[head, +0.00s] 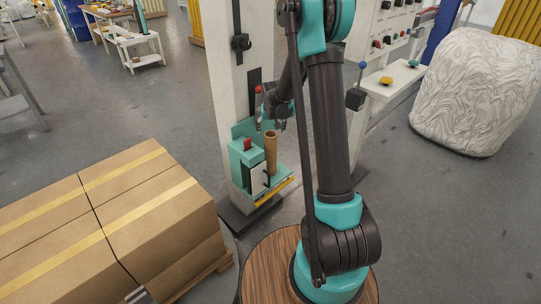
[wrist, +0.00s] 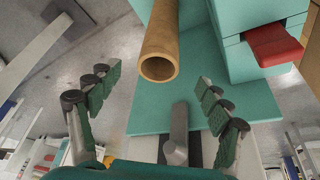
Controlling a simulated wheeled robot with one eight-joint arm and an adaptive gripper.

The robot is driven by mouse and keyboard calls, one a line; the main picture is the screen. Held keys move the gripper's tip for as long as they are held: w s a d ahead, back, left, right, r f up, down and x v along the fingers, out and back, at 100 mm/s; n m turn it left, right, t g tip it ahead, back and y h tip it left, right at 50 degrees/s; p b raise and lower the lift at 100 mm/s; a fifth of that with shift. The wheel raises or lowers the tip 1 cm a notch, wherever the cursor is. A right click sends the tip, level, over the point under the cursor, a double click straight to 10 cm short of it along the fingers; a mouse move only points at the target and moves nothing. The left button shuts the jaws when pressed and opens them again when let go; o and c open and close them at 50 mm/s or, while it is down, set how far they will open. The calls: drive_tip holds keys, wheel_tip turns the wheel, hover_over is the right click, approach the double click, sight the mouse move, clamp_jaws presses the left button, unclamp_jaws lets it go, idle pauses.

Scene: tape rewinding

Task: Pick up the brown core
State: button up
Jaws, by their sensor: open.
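The brown core (head: 271,153) is a hollow tube standing upright on a teal carriage (head: 283,180) at the foot of a white column. In the wrist view the core (wrist: 161,45) is at top centre, its open round end facing the camera. My gripper (head: 282,124) is close to the top of the core in the head view. In the wrist view my gripper (wrist: 153,93) is open and empty, its two padded fingers spread apart. The core's open end lies between and beyond the fingertips, apart from both.
A teal block (head: 247,157) with a red part stands left of the core. The white column (head: 232,80) rises behind it. A strapped cardboard stack (head: 110,220) is at left. A control panel with a shelf (head: 391,82) and a wrapped bale (head: 475,90) are at right.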

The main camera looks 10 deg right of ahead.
sight(270, 141)
drive_tip(key=x, duration=1)
drive_tip(key=shift+s+f, duration=0.15)
drive_tip(key=shift+f, duration=0.15)
drive_tip(key=c, duration=1.6)
drive_tip(key=shift+c, duration=0.2)
drive_tip(key=shift+r, duration=0.15)
